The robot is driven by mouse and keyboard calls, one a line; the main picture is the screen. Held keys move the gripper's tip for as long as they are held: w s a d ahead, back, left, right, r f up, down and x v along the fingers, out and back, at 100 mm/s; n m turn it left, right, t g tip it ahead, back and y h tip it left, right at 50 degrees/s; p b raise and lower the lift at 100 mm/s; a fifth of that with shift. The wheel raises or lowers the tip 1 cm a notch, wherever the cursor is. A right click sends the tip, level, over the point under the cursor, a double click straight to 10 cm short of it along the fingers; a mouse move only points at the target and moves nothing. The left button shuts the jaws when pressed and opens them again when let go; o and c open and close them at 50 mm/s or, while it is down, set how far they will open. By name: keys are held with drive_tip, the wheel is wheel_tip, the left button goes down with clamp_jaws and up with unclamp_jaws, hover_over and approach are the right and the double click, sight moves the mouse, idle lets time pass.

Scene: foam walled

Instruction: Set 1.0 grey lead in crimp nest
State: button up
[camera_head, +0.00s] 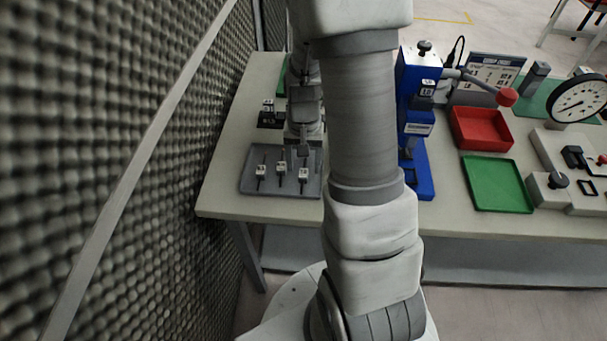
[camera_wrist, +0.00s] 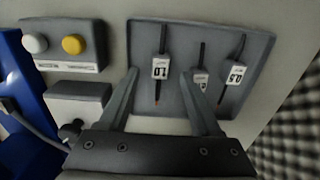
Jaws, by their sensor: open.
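The lead labelled 1.0 (camera_wrist: 160,68) lies in the grey tray (camera_wrist: 255,75), its white tag facing up and a copper tip at its near end. My gripper (camera_wrist: 157,76) is open above the tray, and in the wrist view its fingers lie either side of this lead, apart from it. The head view shows the same lead (camera_head: 303,174) as the rightmost of three, partly under my gripper (camera_head: 302,152). The blue crimp press (camera_head: 416,75) bears a 1.0 label and stands right of the tray; my arm hides part of it, and its nest is unclear.
A lead tagged 0.5 (camera_wrist: 236,73) and another lead (camera_wrist: 200,77), its tag partly behind a finger, share the tray. A red bin (camera_head: 481,128), green tray (camera_head: 497,184) and dial gauge (camera_head: 579,98) stand right. A foam wall (camera_head: 120,170) borders the bench's left side.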

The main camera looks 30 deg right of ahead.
sight(304, 173)
wheel_tip(304, 173, down, 2)
drive_tip(key=shift+f, duration=0.1)
clamp_jaws()
idle(0.4)
